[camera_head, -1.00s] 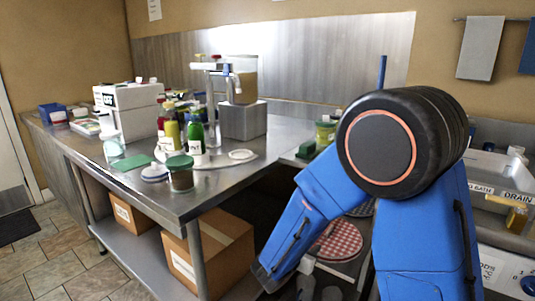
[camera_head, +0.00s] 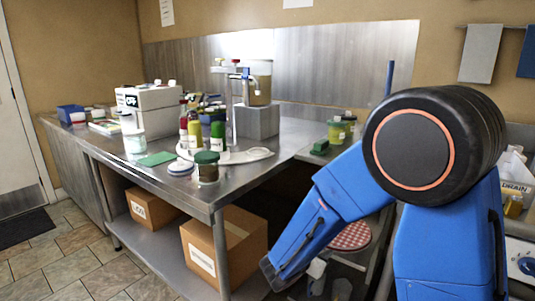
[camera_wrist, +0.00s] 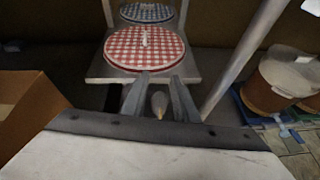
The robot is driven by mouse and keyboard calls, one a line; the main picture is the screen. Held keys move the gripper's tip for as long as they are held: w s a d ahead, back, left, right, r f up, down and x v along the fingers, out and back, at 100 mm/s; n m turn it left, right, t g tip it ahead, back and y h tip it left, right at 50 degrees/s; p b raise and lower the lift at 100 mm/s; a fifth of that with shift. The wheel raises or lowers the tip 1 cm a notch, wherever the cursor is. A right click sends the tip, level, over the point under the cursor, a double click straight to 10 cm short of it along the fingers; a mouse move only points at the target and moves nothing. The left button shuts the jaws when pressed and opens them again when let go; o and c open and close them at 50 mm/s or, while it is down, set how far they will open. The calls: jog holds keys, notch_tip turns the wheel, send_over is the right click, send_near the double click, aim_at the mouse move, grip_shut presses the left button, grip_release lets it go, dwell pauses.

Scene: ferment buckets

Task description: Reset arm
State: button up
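My gripper (camera_wrist: 159,94) shows in the wrist view as two grey fingers standing apart, with a gap between the tips. A small pale pointed thing shows in the gap; I cannot tell whether it lies beyond the fingers, and neither finger appears to grip it. In the head view, my blue arm hangs bent and low at the right, beside the steel table; the fingers are not clear there.
The steel table (camera_head: 110,152) holds bottles, a green-lidded jar (camera_head: 207,167) and a white box (camera_head: 150,110). Cardboard cartons (camera_head: 225,245) sit on its lower shelf. A metal leg (camera_wrist: 243,60) stands right of the fingers. Tiled floor at the left is clear.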

jog(key=s+d+r+m+g, duration=0.3)
jog(key=s+d+r+m, duration=0.1)
jog(key=s+d+m, duration=0.35)
jog(key=s+d+r+m+g, duration=0.4)
jog(key=s+d+m, duration=0.3)
jog(key=s+d, duration=0.15)
jog(key=s+a+r+m+y, duration=0.2)
jog(key=s+m+y, duration=0.2)
jog(key=s+m, duration=0.2)
jog(key=s+a+r+m+t+y, duration=0.1)
jog(key=s+a+r+m+y, duration=0.2)
jog(key=s+m, duration=0.3)
jog(key=shift+s+t+y, duration=0.3)
jog(key=shift+s+y, duration=0.4)
jog(key=shift+s, duration=1.5)
jog(key=shift+r+m, duration=0.1)
jog(key=shift+m, duration=0.15)
